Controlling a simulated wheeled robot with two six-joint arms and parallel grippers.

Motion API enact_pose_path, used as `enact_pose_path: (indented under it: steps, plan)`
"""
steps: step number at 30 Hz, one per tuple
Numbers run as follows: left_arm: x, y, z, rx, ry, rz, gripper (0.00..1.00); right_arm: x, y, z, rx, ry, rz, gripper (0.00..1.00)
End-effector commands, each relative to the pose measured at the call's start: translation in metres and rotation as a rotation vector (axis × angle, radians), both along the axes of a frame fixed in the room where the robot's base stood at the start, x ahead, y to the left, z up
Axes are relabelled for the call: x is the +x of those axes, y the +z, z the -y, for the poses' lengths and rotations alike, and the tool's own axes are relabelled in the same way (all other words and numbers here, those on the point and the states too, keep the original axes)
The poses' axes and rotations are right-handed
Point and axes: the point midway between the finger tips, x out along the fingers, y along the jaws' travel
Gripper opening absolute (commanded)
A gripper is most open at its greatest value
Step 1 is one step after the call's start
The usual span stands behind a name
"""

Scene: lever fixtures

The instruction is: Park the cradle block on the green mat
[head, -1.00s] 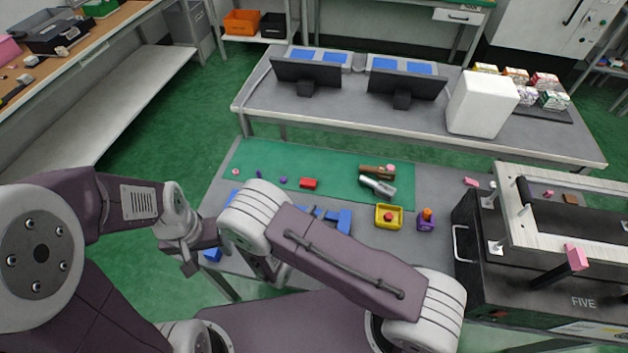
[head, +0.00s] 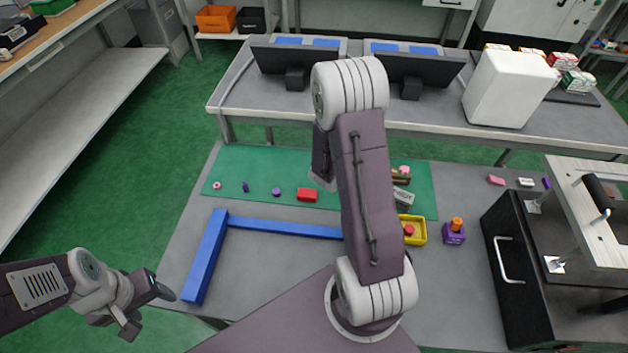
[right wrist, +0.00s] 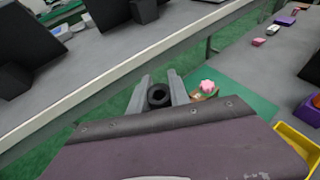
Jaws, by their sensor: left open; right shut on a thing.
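The green mat (head: 260,163) lies along the back of the near grey table. On its right part sit a brown block (head: 401,180) with a pink piece on it and a light grey labelled piece (head: 404,199), both partly hidden by my right arm. I cannot tell for sure which thing is the cradle block. My right gripper (right wrist: 159,92) shows in the right wrist view, shut on a dark round thing with a hole (right wrist: 159,96). The brown block with its pink top (right wrist: 208,88) is apart to its right. My left gripper (head: 150,311) is open and empty, off the table's left edge.
Blue bars (head: 206,256) form a corner on the near table. A red block (head: 307,195) and small purple and pink pieces are on the mat. A yellow tray (head: 420,230) and purple block (head: 453,235) stand right. A black fixture (head: 515,260) bounds the right side.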

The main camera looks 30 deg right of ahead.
Motion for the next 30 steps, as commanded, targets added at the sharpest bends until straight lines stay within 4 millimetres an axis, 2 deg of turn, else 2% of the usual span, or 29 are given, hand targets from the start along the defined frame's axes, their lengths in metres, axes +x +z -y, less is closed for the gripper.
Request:
enact_pose_path:
  steps: [3, 6, 8, 15, 18, 21, 26, 30]
  plan:
    - [0.000, -0.001, 0.000, 0.000, 0.000, 0.000, 0.61, -0.004, -0.001, 0.004, -0.001, -0.014, 0.000, 0.00]
    - [0.000, -0.001, 0.000, 0.000, 0.000, 0.000, 0.61, 0.003, -0.006, 0.001, 0.000, -0.010, -0.001, 0.00]
    - [0.000, -0.003, 0.000, 0.000, 0.000, 0.000, 0.61, 0.014, -0.014, -0.005, -0.001, -0.007, -0.002, 0.00]
    - [0.000, -0.010, 0.000, 0.000, 0.000, 0.000, 0.61, 0.075, -0.054, -0.033, 0.001, -0.009, 0.001, 0.00]
    - [0.000, -0.012, 0.000, 0.000, 0.000, 0.000, 0.61, 0.092, -0.065, -0.041, 0.000, -0.010, 0.001, 0.00]
    - [0.000, -0.013, 0.000, 0.000, 0.000, 0.000, 0.61, 0.101, -0.070, -0.045, -0.001, -0.012, 0.001, 0.00]
    - [0.000, -0.013, 0.000, 0.000, 0.000, 0.000, 0.61, 0.103, -0.073, -0.046, 0.000, -0.013, -0.001, 0.00]
    - [0.000, -0.019, 0.000, 0.000, 0.000, 0.000, 0.61, 0.102, -0.094, -0.046, 0.001, -0.012, -0.003, 0.00]
